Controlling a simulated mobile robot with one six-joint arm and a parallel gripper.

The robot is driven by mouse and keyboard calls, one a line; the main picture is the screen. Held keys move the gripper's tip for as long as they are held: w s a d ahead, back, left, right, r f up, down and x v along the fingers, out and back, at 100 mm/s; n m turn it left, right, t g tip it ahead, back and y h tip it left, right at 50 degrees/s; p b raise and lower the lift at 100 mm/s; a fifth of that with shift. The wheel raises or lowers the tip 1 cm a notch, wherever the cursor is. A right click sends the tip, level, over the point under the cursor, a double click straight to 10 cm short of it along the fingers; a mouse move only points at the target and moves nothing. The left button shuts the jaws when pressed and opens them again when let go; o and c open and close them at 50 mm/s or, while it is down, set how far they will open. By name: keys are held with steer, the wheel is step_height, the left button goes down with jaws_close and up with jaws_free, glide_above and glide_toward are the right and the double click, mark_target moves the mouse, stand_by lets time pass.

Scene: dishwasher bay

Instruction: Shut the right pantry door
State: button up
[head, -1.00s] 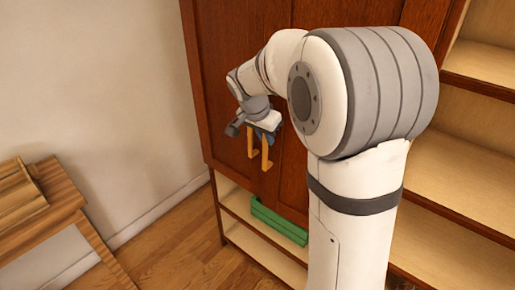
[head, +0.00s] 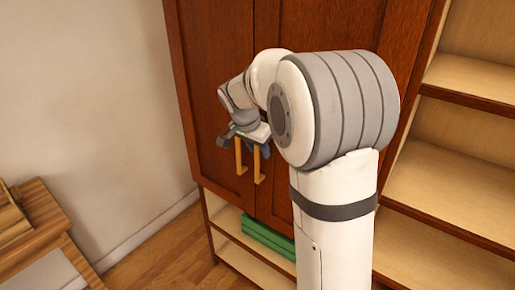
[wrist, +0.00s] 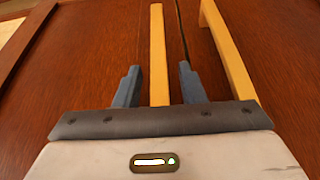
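The right pantry door (head: 320,90) is dark red-brown wood and looks flush or nearly flush with the left door (head: 205,80). A dark seam runs between them in the wrist view. The right door's yellow handle (head: 260,165) also shows at the right of the wrist view (wrist: 228,55). The left door's yellow handle (head: 239,158) runs up the middle of the wrist view (wrist: 157,60). My gripper (wrist: 158,85) is open in front of the doors. Its blue-grey fingers appear on either side of the left handle, with visible space beside it. Contact cannot be told.
Open shelves (head: 460,140) stand to the right of the doors. A low shelf under the doors holds a green item (head: 268,238). A wooden table (head: 40,225) stands at the lower left by the pale wall. Bare floor shows between table and cabinet.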

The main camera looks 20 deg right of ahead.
steer(key=v, duration=0.7)
steer(key=shift+r+b, duration=0.35)
steer(key=shift+r, duration=0.05)
steer(key=shift+s+a, duration=0.1)
steer(key=shift+s, duration=0.05)
steer(key=s+a+f+n+y, duration=0.1)
steer(key=s+f+n, duration=0.2)
steer(key=s, duration=0.5)
steer(key=s+a+f+n+y, duration=0.1)
steer(key=s+f+n, duration=0.2)
steer(key=s, duration=0.6)
steer(key=s+a+f+n+y, duration=0.1)
steer(key=s+f+n, duration=0.2)
steer(key=s, duration=0.6)
steer(key=shift+s+f+n+y, duration=0.2)
steer(key=shift+n+y, duration=0.2)
steer(key=shift+n, duration=0.6)
steer(key=shift+d+r, duration=0.1)
